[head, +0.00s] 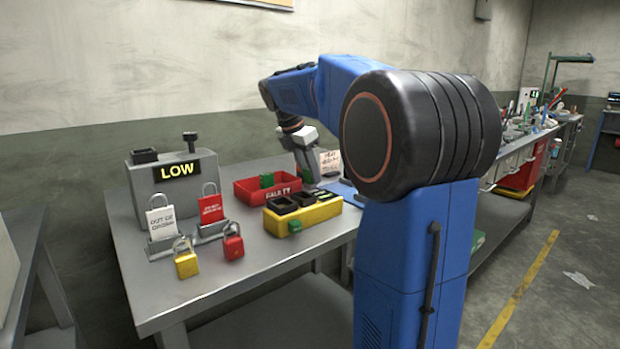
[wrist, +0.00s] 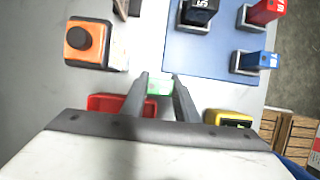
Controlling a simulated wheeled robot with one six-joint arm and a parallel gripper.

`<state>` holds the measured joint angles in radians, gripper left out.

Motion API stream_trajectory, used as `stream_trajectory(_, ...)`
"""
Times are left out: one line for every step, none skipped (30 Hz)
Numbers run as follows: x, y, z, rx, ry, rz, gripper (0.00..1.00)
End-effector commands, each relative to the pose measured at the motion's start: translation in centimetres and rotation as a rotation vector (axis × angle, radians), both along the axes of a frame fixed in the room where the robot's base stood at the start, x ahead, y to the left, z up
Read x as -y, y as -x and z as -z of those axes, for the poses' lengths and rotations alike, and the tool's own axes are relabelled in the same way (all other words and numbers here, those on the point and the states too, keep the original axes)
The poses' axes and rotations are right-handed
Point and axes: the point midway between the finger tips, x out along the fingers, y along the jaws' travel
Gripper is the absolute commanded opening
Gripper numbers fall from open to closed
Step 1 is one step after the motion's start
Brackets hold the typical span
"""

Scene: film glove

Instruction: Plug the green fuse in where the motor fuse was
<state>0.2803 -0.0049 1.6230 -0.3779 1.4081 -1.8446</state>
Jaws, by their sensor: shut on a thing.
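My gripper (wrist: 162,84) is shut on a small green fuse (wrist: 159,86), held between the fingertips in the wrist view. In the head view my gripper (head: 308,172) hangs behind the yellow box and right of the red tray; the held fuse cannot be made out there. In the wrist view a blue board (wrist: 222,45) lies ahead and to the right. It carries a black fuse (wrist: 199,10), a red fuse (wrist: 267,11) and a blue fuse (wrist: 258,60). I cannot tell which place was the motor fuse's.
A red tray (head: 246,194) marked as faulty holds a green piece (head: 267,181). A yellow box (head: 318,213) with black openings stands in front. An orange block with a black knob (wrist: 87,42) is left in the wrist view. Padlocks and a grey box (head: 172,182) reading LOW stand left.

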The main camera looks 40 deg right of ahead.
Motion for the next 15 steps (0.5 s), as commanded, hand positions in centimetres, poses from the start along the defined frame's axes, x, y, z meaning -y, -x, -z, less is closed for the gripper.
stream_trajectory(0.0,-0.1,-0.7,0.002,0.001,0.000,0.01)
stream_trajectory(0.0,0.0,-1.2,0.002,0.001,0.000,0.01)
stream_trajectory(0.0,-0.1,-1.9,0.003,0.001,0.000,0.01)
stream_trajectory(0.0,-0.1,-2.5,0.003,0.001,0.000,0.01)
stream_trajectory(0.0,-0.1,-3.1,0.002,0.001,0.000,0.01)
stream_trajectory(0.0,-0.1,-3.9,0.003,0.001,0.000,0.01)
stream_trajectory(0.0,0.0,-4.4,0.002,0.001,0.000,0.01)
stream_trajectory(0.0,-0.1,-4.9,0.002,0.001,0.000,0.01)
stream_trajectory(0.0,-0.1,-5.6,0.003,0.001,0.000,0.01)
stream_trajectory(0.0,0.0,-6.1,0.002,0.000,0.000,0.01)
stream_trajectory(0.0,-0.1,-6.6,0.003,0.001,0.000,0.01)
stream_trajectory(0.0,0.0,-7.1,0.002,0.000,-0.001,0.01)
stream_trajectory(0.0,0.0,-7.5,0.001,0.000,0.001,0.01)
stream_trajectory(0.0,0.0,-7.9,0.002,0.000,0.000,0.01)
stream_trajectory(0.0,0.0,-8.2,0.002,0.000,0.000,0.01)
